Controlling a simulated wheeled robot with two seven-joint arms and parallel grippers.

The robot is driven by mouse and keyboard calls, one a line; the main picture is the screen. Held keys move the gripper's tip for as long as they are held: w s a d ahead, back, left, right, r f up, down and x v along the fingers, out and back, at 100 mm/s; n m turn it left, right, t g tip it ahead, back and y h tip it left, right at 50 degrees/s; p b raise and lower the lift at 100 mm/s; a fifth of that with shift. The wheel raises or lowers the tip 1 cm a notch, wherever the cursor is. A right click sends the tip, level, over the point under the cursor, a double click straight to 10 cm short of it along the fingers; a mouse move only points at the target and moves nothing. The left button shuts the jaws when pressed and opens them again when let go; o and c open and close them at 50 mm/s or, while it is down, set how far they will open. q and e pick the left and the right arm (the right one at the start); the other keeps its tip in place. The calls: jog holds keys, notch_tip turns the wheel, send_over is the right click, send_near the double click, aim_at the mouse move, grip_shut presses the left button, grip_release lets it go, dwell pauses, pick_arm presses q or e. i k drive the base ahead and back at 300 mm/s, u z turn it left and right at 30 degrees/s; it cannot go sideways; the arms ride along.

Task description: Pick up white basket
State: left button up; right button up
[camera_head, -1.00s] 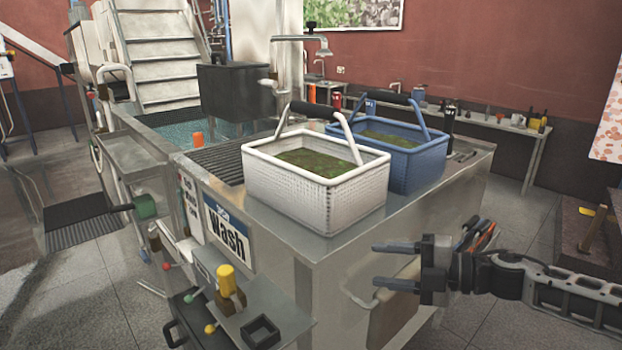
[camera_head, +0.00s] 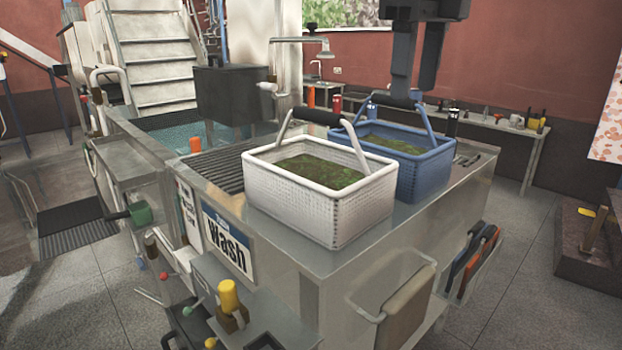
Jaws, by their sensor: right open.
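The white basket (camera_head: 302,207) stands upright on the metal counter, full of green leafy stuff. Its raised handle has a black grip (camera_head: 318,117). A blue basket (camera_head: 430,175) with similar green contents stands just behind it to the right, its handle also raised. My right gripper (camera_head: 414,90) hangs from the top edge with its two fingers pointing down and apart, empty. In the picture its fingertips are above the blue basket and to the right of the white basket's grip. I cannot tell whether a finger touches the blue handle. My left gripper is out of view.
The counter (camera_head: 345,255) has a bare strip in front of the white basket. A towel (camera_head: 408,305) hangs on a rail at its front side, beside a holder with tools (camera_head: 470,262). A water basin (camera_head: 185,135) and dark box (camera_head: 232,93) lie behind left.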

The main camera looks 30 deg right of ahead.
aim_at(332, 193)
jog(key=i, duration=0.85)
